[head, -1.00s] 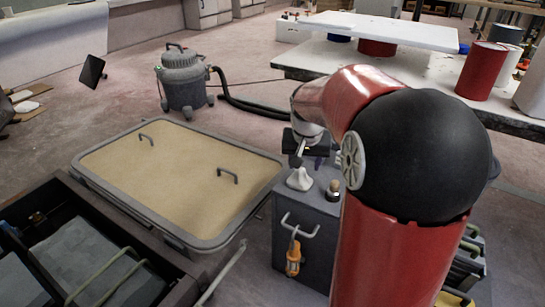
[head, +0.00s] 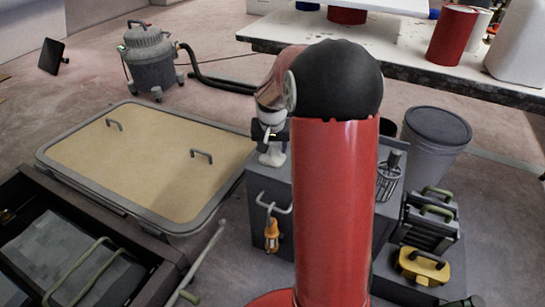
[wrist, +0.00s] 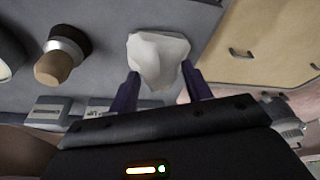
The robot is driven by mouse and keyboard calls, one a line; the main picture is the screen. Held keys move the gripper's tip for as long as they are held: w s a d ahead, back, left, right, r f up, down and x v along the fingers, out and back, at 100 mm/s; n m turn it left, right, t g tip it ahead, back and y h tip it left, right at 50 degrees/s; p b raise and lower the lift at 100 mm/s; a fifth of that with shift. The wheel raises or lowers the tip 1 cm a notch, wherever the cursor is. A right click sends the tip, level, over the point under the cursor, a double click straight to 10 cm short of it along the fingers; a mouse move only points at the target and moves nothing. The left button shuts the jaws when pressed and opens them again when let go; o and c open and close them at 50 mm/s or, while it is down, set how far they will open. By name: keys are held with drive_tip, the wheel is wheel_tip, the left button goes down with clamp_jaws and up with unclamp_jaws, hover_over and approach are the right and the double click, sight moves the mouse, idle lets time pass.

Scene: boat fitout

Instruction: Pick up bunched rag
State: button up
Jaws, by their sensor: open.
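The bunched rag (wrist: 158,52) is a small white crumpled lump on top of a grey cabinet (wrist: 105,15). In the head view the rag (head: 272,158) shows near the cabinet's left edge, directly below my gripper (head: 268,138). In the wrist view my gripper (wrist: 160,84) is open, with one dark finger on each side of the rag's near end. Most of the rag lies beyond the fingertips. I cannot tell whether the fingers touch it.
A brown-and-dark knobbed object (wrist: 60,58) stands left of the rag in the wrist view. A wire-like holder (head: 390,175) stands on the cabinet's right side. A sand-coloured lidded box (head: 150,160) lies left, with a vacuum (head: 150,55) behind it.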

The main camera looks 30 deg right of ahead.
sight(273, 145)
drive_tip(key=c, duration=1.1)
drive_tip(key=shift+o, duration=0.2)
drive_tip(key=shift+r, duration=0.1)
wheel_tip(273, 145, up, 20)
drive_tip(key=p, duration=0.2)
